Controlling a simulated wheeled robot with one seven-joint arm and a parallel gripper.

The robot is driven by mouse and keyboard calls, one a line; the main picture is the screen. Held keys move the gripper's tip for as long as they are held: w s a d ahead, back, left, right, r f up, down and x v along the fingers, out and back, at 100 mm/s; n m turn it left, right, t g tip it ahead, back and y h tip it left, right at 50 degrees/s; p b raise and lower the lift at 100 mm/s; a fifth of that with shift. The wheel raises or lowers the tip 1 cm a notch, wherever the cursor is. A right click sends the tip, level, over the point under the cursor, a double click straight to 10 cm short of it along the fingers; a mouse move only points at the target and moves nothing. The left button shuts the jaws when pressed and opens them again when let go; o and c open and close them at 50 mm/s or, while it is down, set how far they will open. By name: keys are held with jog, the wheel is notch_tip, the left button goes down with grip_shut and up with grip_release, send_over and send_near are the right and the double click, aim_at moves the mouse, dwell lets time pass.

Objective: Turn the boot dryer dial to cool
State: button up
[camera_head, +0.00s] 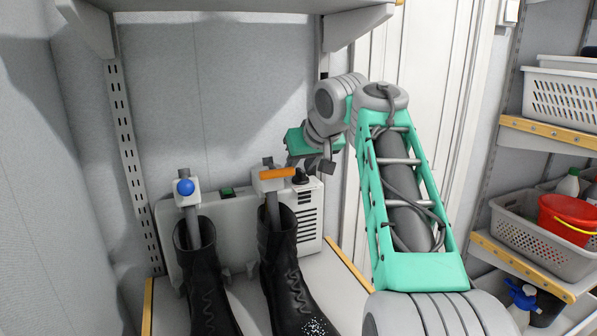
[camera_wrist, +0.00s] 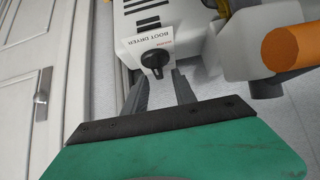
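The boot dryer (camera_head: 307,215) is a light grey unit on the bench with a slotted vent on its right side. Its black round dial (camera_wrist: 154,59) sits on a white panel marked "BOOT DRYER", with smaller red print too small to read. The dial also shows in the head view (camera_head: 300,176). My gripper (camera_wrist: 158,80) is open, its two dark fingers apart and pointing at the dial. The dial shows just beyond and between the fingertips; I cannot tell whether they touch it. The dial's setting is not readable. In the head view my gripper (camera_head: 312,168) is beside the dial, partly hidden.
An orange bar (camera_head: 277,173) sticks out close left of the dial, and a blue ball knob (camera_head: 185,187) is farther left. A shelf (camera_head: 240,5) is overhead. Baskets (camera_head: 545,235) stand on shelves at right.

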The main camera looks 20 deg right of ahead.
jog(key=shift+w+f, duration=0.3)
jog(key=shift+w, duration=0.05)
grip_shut()
dwell(0.4)
